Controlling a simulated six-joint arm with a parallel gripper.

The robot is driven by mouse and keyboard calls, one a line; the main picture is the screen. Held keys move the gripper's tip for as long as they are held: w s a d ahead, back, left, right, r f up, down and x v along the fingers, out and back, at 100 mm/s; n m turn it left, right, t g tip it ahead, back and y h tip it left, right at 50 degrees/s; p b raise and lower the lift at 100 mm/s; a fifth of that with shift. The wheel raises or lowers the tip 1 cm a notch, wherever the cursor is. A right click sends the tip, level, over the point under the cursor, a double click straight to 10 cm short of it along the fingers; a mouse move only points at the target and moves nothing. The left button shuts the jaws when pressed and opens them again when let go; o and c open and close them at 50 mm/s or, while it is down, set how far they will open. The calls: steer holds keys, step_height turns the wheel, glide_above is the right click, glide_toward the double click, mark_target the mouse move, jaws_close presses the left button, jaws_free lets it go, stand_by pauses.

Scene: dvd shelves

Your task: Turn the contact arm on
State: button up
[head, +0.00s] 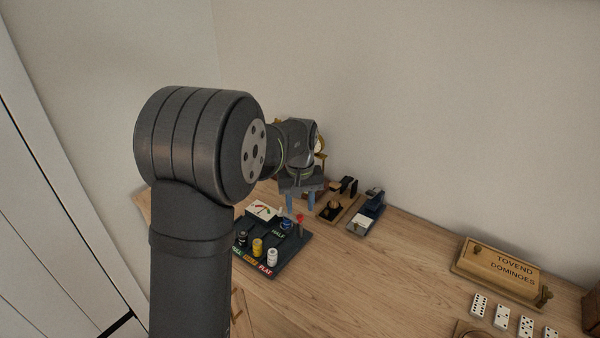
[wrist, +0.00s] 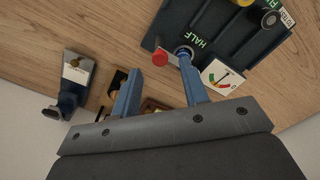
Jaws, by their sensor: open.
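A dark panel (head: 290,248) lies on the wooden table with a dial meter (head: 264,210), several posts and the lettering HALF and FLAT. A red knob (head: 299,217), probably on the contact arm, stands at its far right edge; the arm itself is mostly hidden. My gripper (head: 300,203) is open and empty, pointing down near that edge. In the wrist view the red knob (wrist: 160,59) appears between the two blue fingertips (wrist: 161,68), and the right fingertip overlaps the post by HALF (wrist: 184,50). I cannot tell whether they touch.
Behind the panel are a wooden base with black and brass parts (head: 335,207) and a dark stapler-like device (head: 368,212), close to my gripper. A wooden dominoes box (head: 497,265) and several dominoes (head: 502,316) lie at the right. The table between is clear.

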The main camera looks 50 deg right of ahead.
mark_target(300, 215)
step_height(300, 215, up, 15)
steer(key=shift+f, duration=0.2)
stand_by(0.6)
step_height(300, 215, down, 18)
steer(key=shift+r, duration=0.25)
stand_by(0.5)
